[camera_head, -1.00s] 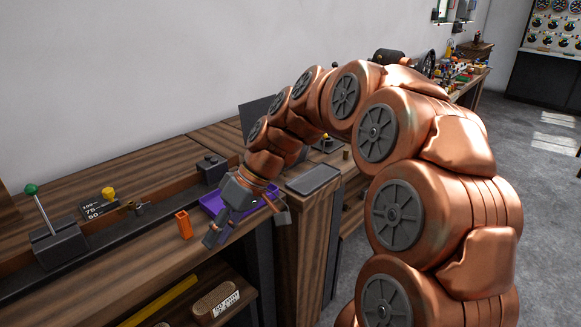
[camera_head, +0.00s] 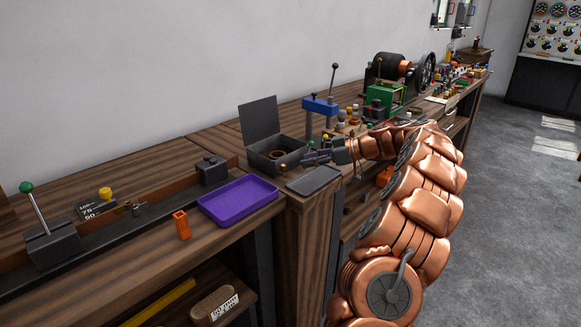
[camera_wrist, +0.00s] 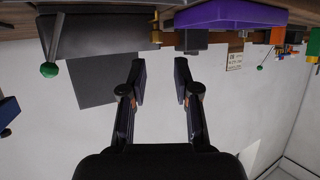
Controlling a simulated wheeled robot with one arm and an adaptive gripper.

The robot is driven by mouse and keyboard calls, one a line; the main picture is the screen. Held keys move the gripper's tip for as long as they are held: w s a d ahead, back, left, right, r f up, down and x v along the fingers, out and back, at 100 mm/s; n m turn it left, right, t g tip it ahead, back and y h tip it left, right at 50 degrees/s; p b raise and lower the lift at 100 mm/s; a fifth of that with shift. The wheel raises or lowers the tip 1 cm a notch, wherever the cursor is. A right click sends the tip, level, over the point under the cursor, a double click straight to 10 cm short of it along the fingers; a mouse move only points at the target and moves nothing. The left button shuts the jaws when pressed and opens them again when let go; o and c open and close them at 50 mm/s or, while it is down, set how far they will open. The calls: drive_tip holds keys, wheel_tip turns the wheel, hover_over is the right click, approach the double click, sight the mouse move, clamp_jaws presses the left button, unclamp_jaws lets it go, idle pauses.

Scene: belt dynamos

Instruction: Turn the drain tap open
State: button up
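My gripper (camera_head: 310,157) is at the right of an open dark box (camera_head: 262,157) on the bench, fingers pointing left. In the wrist view its two fingers (camera_wrist: 159,78) stand apart with nothing between them. A small brass fitting (camera_head: 283,167) shows at the box's front right corner, close to my fingertips; a brass piece also shows beside the box in the wrist view (camera_wrist: 156,32). I cannot tell which of these is the drain tap. Neither is held.
A purple tray (camera_head: 238,200), an orange block (camera_head: 182,224) and a grey flat tray (camera_head: 313,180) lie near the bench front. A blue-headed lever device (camera_head: 320,106) and a green machine (camera_head: 383,98) stand behind my gripper. A green-knobbed lever (camera_head: 38,212) stands at far left.

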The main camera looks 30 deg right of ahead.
sight(283, 167)
drive_tip(key=shift+d+f, duration=0.1)
drive_tip(key=shift+d, duration=0.15)
drive_tip(key=shift+p+x, duration=0.7)
drive_tip(key=shift+x, duration=3.15)
drive_tip(key=shift+c, duration=0.2)
clamp_jaws()
